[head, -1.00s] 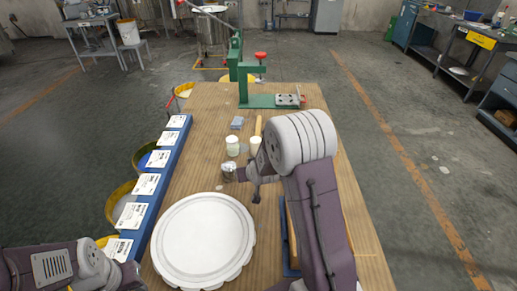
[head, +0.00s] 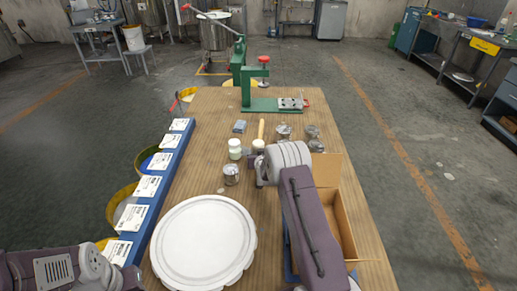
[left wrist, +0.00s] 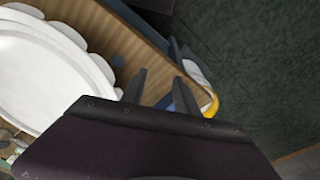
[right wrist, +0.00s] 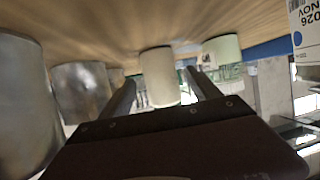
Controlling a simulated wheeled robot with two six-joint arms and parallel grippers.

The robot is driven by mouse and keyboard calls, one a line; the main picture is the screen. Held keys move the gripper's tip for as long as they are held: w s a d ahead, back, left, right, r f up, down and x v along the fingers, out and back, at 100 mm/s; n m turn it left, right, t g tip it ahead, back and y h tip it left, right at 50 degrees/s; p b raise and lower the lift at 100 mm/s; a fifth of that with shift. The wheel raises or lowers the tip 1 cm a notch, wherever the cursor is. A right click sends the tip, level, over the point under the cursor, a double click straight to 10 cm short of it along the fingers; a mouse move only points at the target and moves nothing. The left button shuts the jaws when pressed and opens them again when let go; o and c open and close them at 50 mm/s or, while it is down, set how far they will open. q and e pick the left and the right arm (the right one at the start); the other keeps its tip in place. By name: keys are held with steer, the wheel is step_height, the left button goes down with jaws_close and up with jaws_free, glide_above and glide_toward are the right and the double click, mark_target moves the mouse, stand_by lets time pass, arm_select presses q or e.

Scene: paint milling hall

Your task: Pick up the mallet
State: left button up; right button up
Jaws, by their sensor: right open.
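The mallet has a pale wooden handle (head: 261,129) pointing away from me and a cream cylindrical head (head: 258,145). It is on the wooden table beside a pale green jar (head: 235,148). In the right wrist view, which is upside down, the cream head (right wrist: 160,78) shows ahead between the fingers of my right gripper (right wrist: 162,82). That gripper is open and empty, and I cannot tell how far it is from the mallet. In the head view my right wrist mostly hides it. My left gripper (left wrist: 160,90) is open and empty near the table's left edge.
A round white tray (head: 203,240) lies in front. Metal cans (head: 231,174) stand near the mallet. An open cardboard box (head: 345,215) is at the right, partly behind my right arm. A green press (head: 262,88) stands at the back. A blue rack (head: 155,195) runs along the left edge.

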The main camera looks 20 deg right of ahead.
mark_target(260, 136)
steer(key=x, duration=0.3)
steer(key=shift+w+f, duration=0.15)
steer(key=shift+w, duration=0.15)
steer(key=shift+c, duration=0.3)
jaws_close()
